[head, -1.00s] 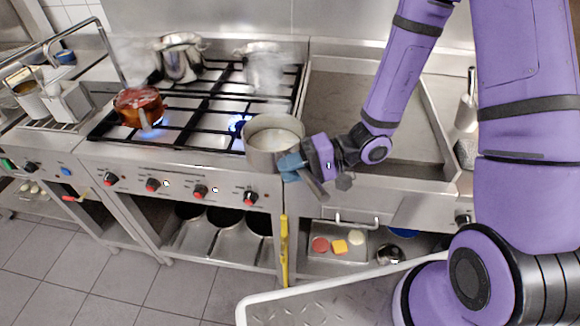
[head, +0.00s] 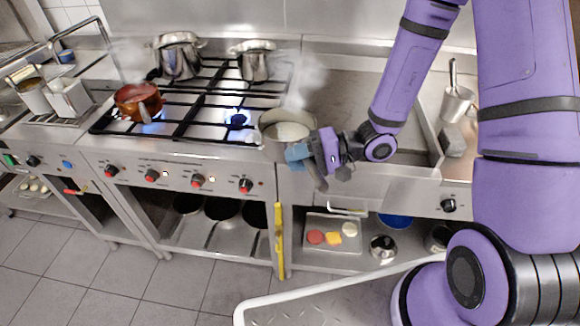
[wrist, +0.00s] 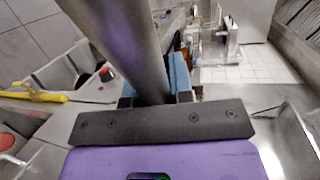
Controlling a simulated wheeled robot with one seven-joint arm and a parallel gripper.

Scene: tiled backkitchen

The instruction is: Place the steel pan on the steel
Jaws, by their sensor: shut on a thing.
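The steel pan (head: 290,132) has whitish contents, with steam above it. My gripper (head: 308,160) is shut on the pan's handle. In the wrist view the handle (wrist: 120,40) runs between the blue fingertips of my gripper (wrist: 165,85). The pan is held about level at the front edge, between the gas stove and the steel surface (head: 345,120) to its right. Whether its base touches anything cannot be told.
A copper pan (head: 138,101) stands on the left of the gas stove (head: 190,130). Two steel pots (head: 177,56) (head: 254,60) stand at the back burners. A blue flame (head: 237,119) burns on the front right burner. A utensil holder (head: 457,103) stands at the right.

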